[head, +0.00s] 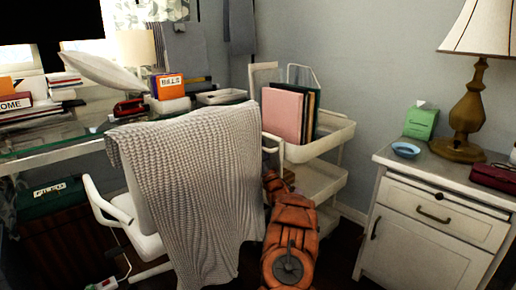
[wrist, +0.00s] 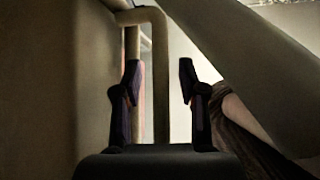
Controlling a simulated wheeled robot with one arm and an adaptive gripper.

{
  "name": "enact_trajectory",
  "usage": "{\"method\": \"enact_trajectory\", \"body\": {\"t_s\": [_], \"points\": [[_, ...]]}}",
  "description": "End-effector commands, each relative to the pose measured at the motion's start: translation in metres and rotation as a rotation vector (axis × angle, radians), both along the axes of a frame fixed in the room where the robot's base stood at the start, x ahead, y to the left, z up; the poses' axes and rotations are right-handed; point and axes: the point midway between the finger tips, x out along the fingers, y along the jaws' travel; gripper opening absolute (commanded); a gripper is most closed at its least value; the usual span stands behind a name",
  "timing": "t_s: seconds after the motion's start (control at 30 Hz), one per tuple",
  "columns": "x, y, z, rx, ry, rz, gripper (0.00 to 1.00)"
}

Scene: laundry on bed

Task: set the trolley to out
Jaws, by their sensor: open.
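The trolley (head: 322,180) is a cream cart with tiered shelves, standing between the draped chair and the white cabinet in the head view. A bent tubular handle (head: 281,150) rises at its near left side. In the wrist view the pale bent tube (wrist: 160,60), apparently this handle, runs down between and beyond the fingers. My gripper (wrist: 159,72) is open, with one dark finger on each side of the tube. I cannot tell whether either finger touches it. In the head view my orange arm reaches to the trolley's near side, and the fingertips are not clearly visible.
A chair (head: 128,208) with a grey knitted blanket (head: 192,180) stands close left of my arm. A white cabinet (head: 425,222) with a lamp (head: 466,110) stands at right. Upright folders (head: 283,115) fill the trolley's top tray. A glass desk (head: 60,140) is behind the chair.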

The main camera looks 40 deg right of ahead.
Motion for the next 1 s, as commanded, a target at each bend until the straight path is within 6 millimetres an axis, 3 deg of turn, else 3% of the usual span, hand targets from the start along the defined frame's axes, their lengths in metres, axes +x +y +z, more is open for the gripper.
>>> {"method": "enact_trajectory", "body": {"t_s": [0.13,0.5,1.0], "points": [[-0.0001,0.0000,0.0000,0.000,0.000,0.000,0.39],[-0.0003,0.0000,-0.0003,-0.001,0.000,-0.001,0.01],[-0.0002,0.0000,-0.0004,-0.001,0.000,-0.001,0.00]]}}
